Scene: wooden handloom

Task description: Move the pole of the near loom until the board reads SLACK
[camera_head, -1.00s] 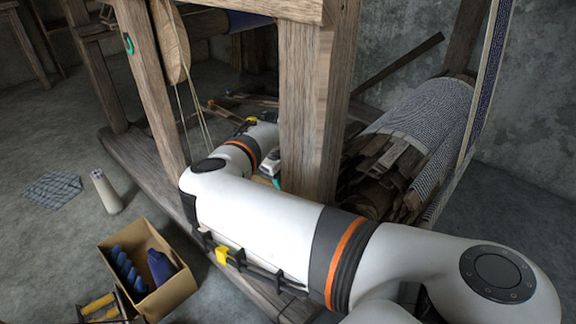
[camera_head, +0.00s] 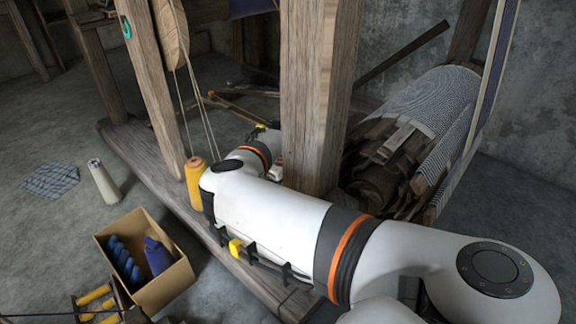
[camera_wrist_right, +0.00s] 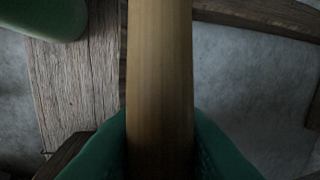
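In the right wrist view, a round wooden pole (camera_wrist_right: 160,80) runs upright through the middle, between the two green fingers of my right gripper (camera_wrist_right: 160,150). The fingers press against both sides of it. My left gripper is not in view. I see no board with readable words.
A yellow thread spool (camera_head: 195,182) stands on the loom's base beam (camera_head: 150,165) beside my forearm. A cardboard box (camera_head: 168,290) with blue spools sits on the floor at lower left. A striped cloth roll (camera_head: 430,100) is at right.

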